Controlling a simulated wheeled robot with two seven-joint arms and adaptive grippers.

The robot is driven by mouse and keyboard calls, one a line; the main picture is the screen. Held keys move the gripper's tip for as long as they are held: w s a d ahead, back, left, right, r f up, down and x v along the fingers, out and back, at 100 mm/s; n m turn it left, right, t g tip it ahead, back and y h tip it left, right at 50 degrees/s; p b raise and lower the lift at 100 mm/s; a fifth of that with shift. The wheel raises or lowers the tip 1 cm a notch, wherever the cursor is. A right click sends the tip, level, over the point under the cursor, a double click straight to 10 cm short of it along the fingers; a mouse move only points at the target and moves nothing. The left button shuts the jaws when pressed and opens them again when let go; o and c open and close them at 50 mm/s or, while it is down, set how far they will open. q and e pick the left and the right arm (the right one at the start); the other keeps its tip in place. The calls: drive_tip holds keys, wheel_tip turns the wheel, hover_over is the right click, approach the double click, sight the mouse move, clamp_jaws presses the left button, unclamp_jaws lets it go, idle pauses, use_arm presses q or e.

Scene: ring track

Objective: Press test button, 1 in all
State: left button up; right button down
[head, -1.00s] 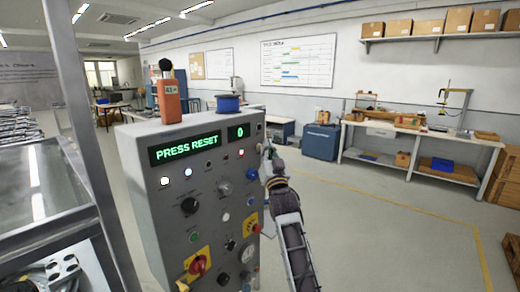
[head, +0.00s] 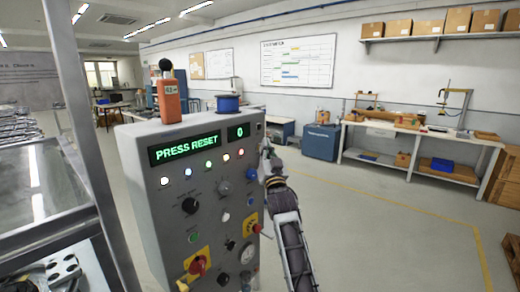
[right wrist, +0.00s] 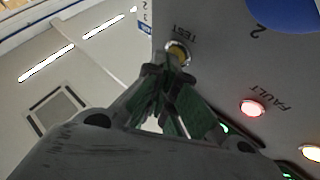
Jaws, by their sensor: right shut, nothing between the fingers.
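The grey control panel (head: 150,215) stands in front of me, and its green display (head: 184,149) reads PRESS RESET, with a 0 on the small display (head: 238,132). The test button (right wrist: 178,50), yellowish with a metal ring and labelled TEST, shows in the right wrist view. My right gripper (right wrist: 168,70) is shut and empty, its fingertips right at the button and covering its lower edge; I cannot tell how far it is pushed in. In the head view my right gripper (head: 266,150) is at the panel's right edge and hides the button. My left gripper is not in view.
A red FAULT lamp (right wrist: 252,108) and a blue round part (right wrist: 283,14) are near the gripper. A blue spool (head: 229,103) and an orange handset (head: 169,101) stand on the panel's top. A metal frame (head: 85,150) is on the left.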

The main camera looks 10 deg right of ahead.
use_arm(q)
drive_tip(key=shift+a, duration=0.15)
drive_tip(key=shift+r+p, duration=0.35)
use_arm(e)
drive_tip(key=shift+s+d, duration=0.45)
drive_tip(key=shift+s, duration=0.2)
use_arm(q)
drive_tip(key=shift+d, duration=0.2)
use_arm(e)
drive_tip(key=shift+d, duration=0.1)
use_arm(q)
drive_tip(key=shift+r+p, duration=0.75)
use_arm(e)
drive_tip(key=shift+s+d, duration=0.75)
drive_tip(key=shift+s, duration=0.25)
drive_tip(key=shift+s+d, duration=0.7)
drive_tip(key=shift+s, duration=0.25)
